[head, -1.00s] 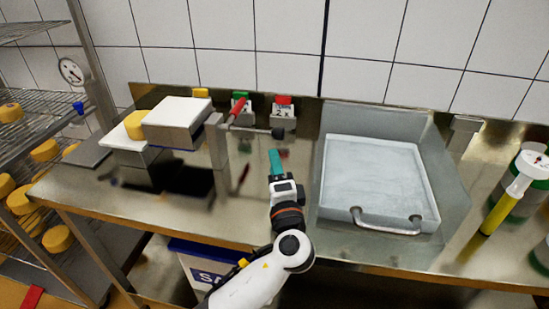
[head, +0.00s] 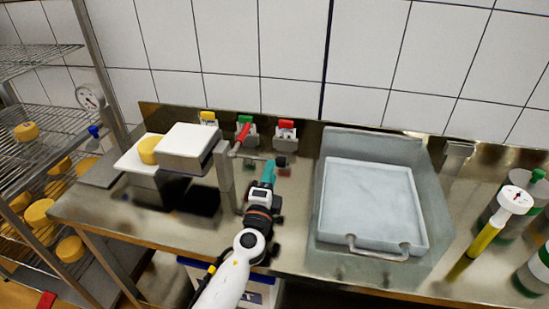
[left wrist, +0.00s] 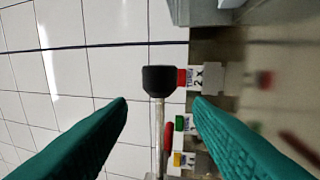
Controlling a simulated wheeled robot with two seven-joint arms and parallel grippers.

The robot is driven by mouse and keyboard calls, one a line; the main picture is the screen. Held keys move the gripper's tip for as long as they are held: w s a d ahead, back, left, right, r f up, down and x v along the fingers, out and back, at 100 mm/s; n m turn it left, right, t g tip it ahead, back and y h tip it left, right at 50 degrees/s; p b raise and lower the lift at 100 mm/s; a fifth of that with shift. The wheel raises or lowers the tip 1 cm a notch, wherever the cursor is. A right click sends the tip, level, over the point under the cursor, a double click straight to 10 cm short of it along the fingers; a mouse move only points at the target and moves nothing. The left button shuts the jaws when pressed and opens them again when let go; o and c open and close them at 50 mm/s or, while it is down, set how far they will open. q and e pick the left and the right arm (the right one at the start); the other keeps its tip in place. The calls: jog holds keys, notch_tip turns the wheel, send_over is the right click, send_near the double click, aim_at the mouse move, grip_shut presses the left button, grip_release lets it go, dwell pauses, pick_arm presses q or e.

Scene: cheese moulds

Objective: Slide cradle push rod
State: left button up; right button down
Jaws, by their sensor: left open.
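The push rod is a thin metal bar with a black knob (head: 281,161) at its right end. It sticks out to the right from the cradle (head: 224,165), which stands beside a white block (head: 187,148). My left gripper (head: 268,172) has teal fingers and is at the rod's knob end, just left of and in front of the knob. In the left wrist view the gripper (left wrist: 161,102) is open, with the black knob (left wrist: 160,79) and the metal rod (left wrist: 158,125) showing between the spread fingers. No contact shows. My right gripper is out of view.
Yellow, green and red tagged blocks (head: 286,130) line the wall, with a red handle (head: 241,138) near the green one. A grey tray (head: 328,235) lies right of my arm. A wire rack with cheeses (head: 38,213) stands left. Bottles stand far right.

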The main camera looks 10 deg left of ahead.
pick_arm(q)
jog(key=w, duration=0.2)
jog(key=w+r, duration=0.1)
jog(key=w, duration=0.2)
jog(key=shift+w+d, duration=0.1)
jog(key=shift+w, duration=0.1)
grip_shut()
jog(key=shift+d, duration=0.1)
